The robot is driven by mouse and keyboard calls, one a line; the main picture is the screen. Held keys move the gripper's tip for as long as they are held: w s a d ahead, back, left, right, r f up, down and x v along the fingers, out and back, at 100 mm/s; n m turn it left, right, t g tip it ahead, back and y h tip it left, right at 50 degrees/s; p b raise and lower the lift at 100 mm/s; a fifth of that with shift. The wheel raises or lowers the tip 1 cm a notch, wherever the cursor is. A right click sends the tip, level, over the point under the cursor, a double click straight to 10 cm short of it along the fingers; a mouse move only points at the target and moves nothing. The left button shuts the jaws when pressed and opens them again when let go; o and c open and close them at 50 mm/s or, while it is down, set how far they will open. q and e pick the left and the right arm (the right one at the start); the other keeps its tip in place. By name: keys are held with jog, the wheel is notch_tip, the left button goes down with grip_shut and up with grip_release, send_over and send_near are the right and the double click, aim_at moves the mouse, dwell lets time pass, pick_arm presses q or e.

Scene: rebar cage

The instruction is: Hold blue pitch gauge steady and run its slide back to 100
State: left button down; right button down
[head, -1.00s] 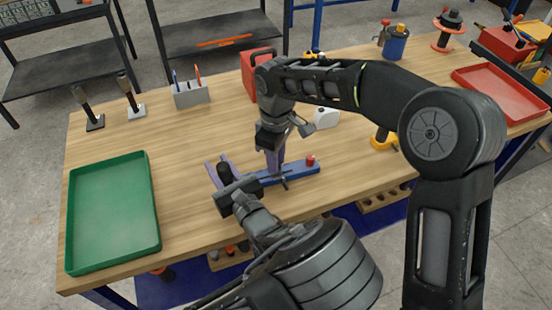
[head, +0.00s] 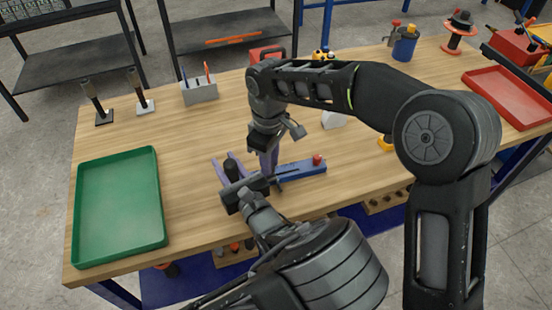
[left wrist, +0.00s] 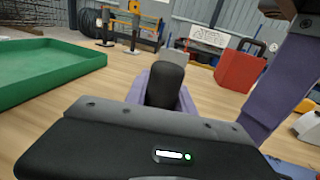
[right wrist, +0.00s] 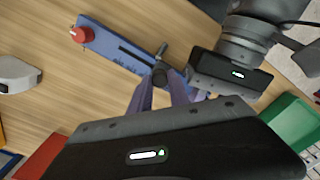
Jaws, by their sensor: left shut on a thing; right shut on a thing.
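The blue pitch gauge (head: 302,168) lies on the wooden table, with a red knob (head: 317,160) at its right end. The right wrist view shows its long slot and blue bar (right wrist: 115,48). My right gripper (head: 268,165) points down and is shut at the dark slide (right wrist: 160,75), near the bar's end away from the red knob. My left gripper (head: 229,168) is shut on a black upright grip (left wrist: 165,85), apparently the gauge's, close beside my right gripper. The scale marks are too small to read, and the gauge's left end is mostly hidden.
A green tray (head: 160,200) lies at the left, a red tray (head: 506,97) at the right. A grey pen holder (head: 200,92), a blue cup (head: 405,46) and a white object (right wrist: 17,75) stand farther back. My two grippers are very close together.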

jog(key=c, duration=1.2)
grip_release()
jog(key=shift+r, duration=0.1)
jog(key=shift+r, duration=3.95)
